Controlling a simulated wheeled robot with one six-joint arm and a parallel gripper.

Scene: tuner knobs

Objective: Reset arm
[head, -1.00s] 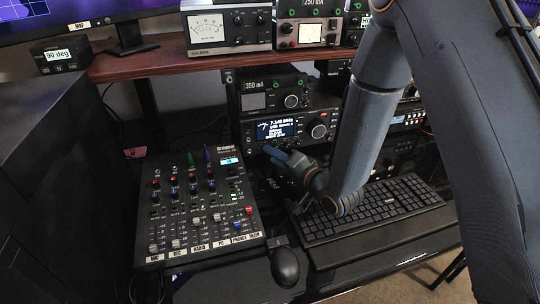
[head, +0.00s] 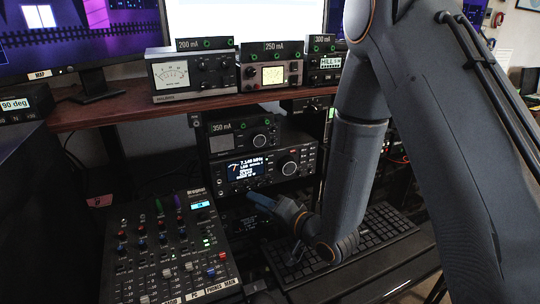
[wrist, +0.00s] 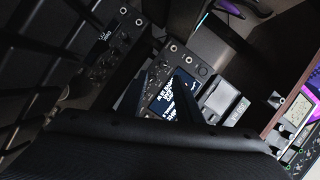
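My arm comes down from the upper right in the head view and bends above the keyboard. My gripper (head: 284,214) is at its end, pointing left and away, in front of the radio with the lit display (head: 254,168). A dark finger shape stands before a lit display (wrist: 170,100) in the wrist view. Nothing can be seen held in the gripper. The tuner with the 350 mA label (head: 240,138) sits on top of the radio, its knob facing out.
A mixer (head: 165,245) with several sliders stands at lower left. A keyboard (head: 375,232) lies under my arm. A wooden shelf (head: 130,108) carries meter units labelled 200 mA (head: 192,72), 250 mA (head: 272,68) and 300 mA (head: 325,62). Monitors stand behind.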

